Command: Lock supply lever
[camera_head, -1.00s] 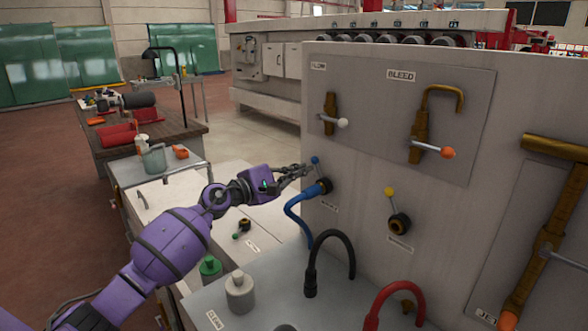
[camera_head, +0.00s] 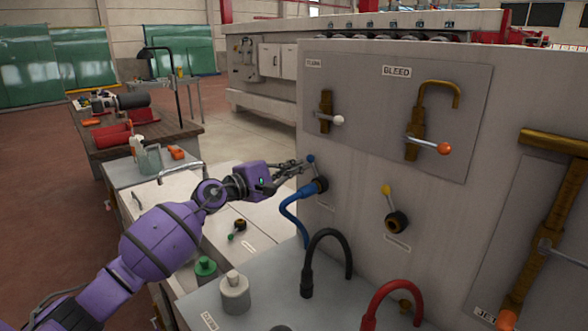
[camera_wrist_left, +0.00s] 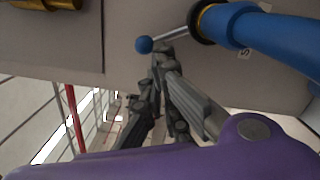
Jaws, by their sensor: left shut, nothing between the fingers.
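The supply lever (camera_head: 315,171) is a thin metal rod with a blue knob (camera_head: 311,158). It rises, leaning slightly left, from the valve with the blue hose (camera_head: 290,206) on the grey panel. In the left wrist view the knob (camera_wrist_left: 144,44) and rod (camera_wrist_left: 173,37) stand just beyond my fingertips. My left gripper (camera_head: 305,167) is shut and empty, its fingertips close beside the lever just below the knob. I cannot tell whether they touch it. The left wrist view also shows the fingers (camera_wrist_left: 161,60). My right gripper is not in view.
A yellow-knobbed valve (camera_head: 397,222) is to the right on the same panel. White-knobbed (camera_head: 338,119) and orange-knobbed (camera_head: 443,148) levers are above. Space left of the panel is open.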

